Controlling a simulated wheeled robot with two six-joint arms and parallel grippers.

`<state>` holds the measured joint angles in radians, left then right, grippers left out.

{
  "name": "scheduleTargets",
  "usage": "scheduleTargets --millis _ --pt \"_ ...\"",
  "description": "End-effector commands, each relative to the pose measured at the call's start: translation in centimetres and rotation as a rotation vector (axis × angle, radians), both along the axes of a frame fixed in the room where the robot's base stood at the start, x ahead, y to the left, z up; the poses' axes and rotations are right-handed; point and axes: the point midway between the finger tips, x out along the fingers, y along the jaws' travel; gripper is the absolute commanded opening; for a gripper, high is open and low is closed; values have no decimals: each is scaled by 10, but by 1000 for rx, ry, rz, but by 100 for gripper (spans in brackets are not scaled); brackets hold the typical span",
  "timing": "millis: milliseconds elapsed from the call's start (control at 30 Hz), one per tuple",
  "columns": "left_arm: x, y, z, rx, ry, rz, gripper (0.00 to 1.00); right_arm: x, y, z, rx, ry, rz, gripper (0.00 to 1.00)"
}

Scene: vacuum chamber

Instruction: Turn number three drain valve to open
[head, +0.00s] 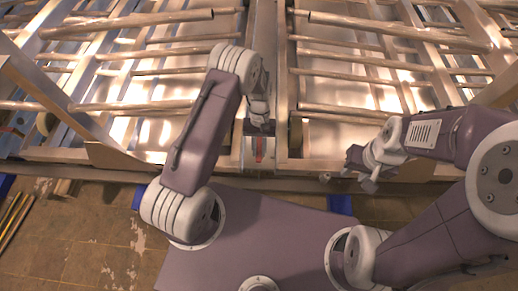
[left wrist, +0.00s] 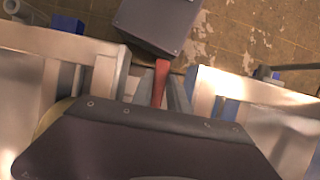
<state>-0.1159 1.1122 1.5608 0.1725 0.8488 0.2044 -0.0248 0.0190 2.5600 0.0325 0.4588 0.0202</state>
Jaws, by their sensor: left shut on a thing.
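A red valve handle (head: 259,149) shows as a narrow strip at the middle of the metal frame in the head view. In the left wrist view the red handle (left wrist: 160,82) runs between the two grey fingers of my left gripper (left wrist: 160,92). My left gripper (head: 258,124) is shut on this handle, seen from above in the head view. The valve's body and any number on it are hidden or too small to read. My right gripper (head: 358,172) is empty, its fingers apart, in front of the frame at the right.
Metal racks with long tubes (head: 140,62) fill the left, and similar racks (head: 370,60) fill the right. A lower frame beam (head: 100,170) runs across in front. The worn tiled floor (head: 80,240) is open at the lower left, with yellow rods (head: 14,215) at the edge.

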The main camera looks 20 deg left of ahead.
Motion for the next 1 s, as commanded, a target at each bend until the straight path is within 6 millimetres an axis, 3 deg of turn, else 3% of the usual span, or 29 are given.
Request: scheduleTargets --millis 267,300,367,733,1000 --pt "3 -1 1 -1 -7 7 0 0 0 0 0 0 0 36" --pt "3 -1 1 -1 -7 7 25 0 0 0 0 0 0 36" --pt "2 -1 1 -1 -6 5 42 0 0 0 0 0 0 36" --pt "4 0 6 0 -3 3 42 0 0 0 0 0 0 36" --pt "26 5 59 -1 -7 4 42 0 0 -1 0 0 0 36"
